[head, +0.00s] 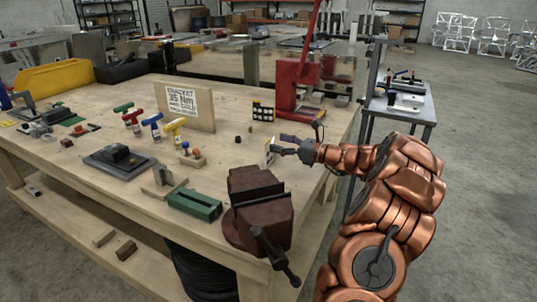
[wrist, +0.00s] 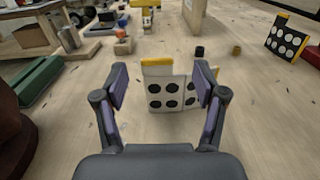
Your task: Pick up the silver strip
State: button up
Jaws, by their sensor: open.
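I cannot pick out a silver strip with certainty in either view. My gripper (head: 284,146) is over the right part of the wooden bench, and its jaws (wrist: 162,82) are open with nothing gripped. A pale upright plate with black dots and a yellow top edge (wrist: 160,88) stands ahead between the two fingers in the wrist view. Its right part is partly hidden by the right finger. In the head view this plate (head: 269,152) shows just left of the fingertips. I cannot tell whether the fingers touch it.
A dark red vise (head: 258,205) and a green block (head: 195,204) are at the front edge. A red press (head: 297,88) and a dotted board (head: 263,112) stand behind the gripper.

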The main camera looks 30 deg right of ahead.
aim_at(269, 142)
jog(key=shift+p+x, duration=0.3)
jog(key=shift+x, duration=2)
jog(key=shift+a+f, duration=0.1)
jog(key=shift+a, duration=0.05)
jog(key=shift+c, duration=0.2)
jog(key=shift+s, duration=0.1)
grip_shut()
